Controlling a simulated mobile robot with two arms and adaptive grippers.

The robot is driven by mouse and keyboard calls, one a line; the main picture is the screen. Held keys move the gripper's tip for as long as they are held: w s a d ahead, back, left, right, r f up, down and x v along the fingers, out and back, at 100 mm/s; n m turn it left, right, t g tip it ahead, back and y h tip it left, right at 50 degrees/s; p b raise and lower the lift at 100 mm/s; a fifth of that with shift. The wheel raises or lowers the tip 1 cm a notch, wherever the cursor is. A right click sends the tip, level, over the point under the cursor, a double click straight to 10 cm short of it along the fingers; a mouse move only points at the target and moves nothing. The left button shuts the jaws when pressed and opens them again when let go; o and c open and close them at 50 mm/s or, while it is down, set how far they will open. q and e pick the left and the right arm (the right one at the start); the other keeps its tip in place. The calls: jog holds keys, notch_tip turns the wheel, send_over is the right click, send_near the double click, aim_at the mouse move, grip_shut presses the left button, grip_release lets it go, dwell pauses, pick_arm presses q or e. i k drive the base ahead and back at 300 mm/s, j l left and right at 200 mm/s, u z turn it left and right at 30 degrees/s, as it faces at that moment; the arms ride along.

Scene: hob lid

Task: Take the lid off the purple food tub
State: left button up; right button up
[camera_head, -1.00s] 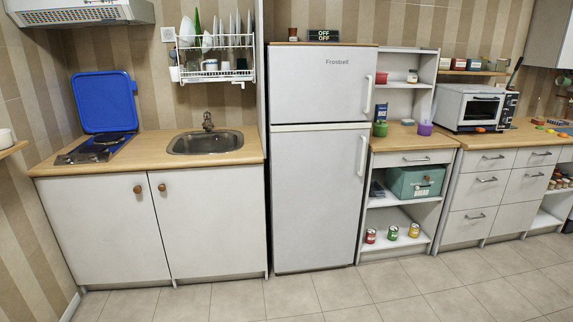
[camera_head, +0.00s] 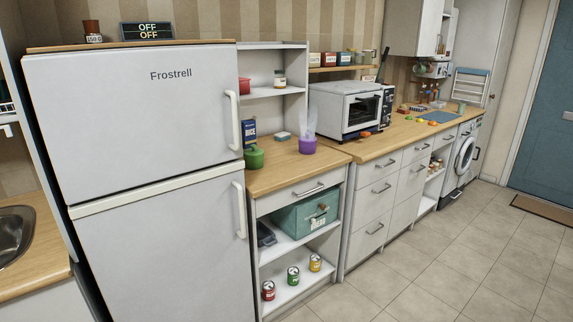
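The purple food tub (camera_head: 307,146) stands on the wooden top of the low cabinet, to the right of the fridge. A pale, see-through shape rises above its rim; I cannot tell whether this is its lid. A green pot (camera_head: 254,157) with a lid stands to its left on the same top. Neither of my grippers shows in the head view.
The white fridge (camera_head: 150,130) stands close on the left. A white toaster oven (camera_head: 347,108) is on the counter to the right. The tiled floor (camera_head: 430,265) in front is clear.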

aim_at(303, 148)
jog(key=i+l, duration=0.15)
jog(key=i, duration=0.3)
jog(key=i+l+u, duration=0.15)
jog(key=i, duration=0.3)
jog(key=i+l, duration=0.25)
jog(key=i, duration=0.2)
jog(key=j+u, duration=0.05)
